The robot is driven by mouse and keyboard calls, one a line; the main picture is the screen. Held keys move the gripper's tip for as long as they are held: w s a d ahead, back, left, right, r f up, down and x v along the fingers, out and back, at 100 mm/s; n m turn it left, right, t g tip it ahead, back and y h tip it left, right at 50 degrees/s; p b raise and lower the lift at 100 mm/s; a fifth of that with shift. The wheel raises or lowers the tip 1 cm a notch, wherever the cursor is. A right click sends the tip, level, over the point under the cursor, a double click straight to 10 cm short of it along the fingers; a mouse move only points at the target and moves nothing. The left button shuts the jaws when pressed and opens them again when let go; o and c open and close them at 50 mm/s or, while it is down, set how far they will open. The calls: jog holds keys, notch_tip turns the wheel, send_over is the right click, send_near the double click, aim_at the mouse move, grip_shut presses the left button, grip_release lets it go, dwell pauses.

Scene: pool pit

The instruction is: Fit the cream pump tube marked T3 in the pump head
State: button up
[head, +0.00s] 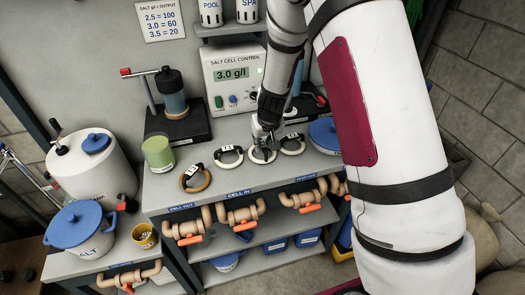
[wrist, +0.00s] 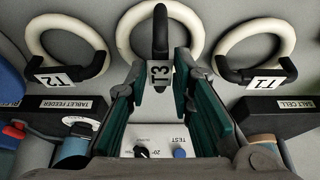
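The cream tube T3 (head: 262,156) lies on the bench top in the head view, partly covered by my gripper. In the wrist view the T3 ring (wrist: 190,22) is cream with a black clip and a white T3 tag (wrist: 160,75). My gripper (head: 264,138) points down over it. In the wrist view my gripper (wrist: 160,78) has its green-padded fingers on either side of the tagged clip, with small gaps showing; it looks open. I cannot pick out the pump head for certain in either view.
A tan tube (head: 195,180) and green cup (head: 158,153) are further left. The salt cell control box (head: 232,80) stands behind. Pipes with orange handles (head: 240,217) run under the front edge.

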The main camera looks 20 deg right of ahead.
jog(key=shift+x, duration=1)
jog(key=shift+r, duration=0.1)
grip_shut()
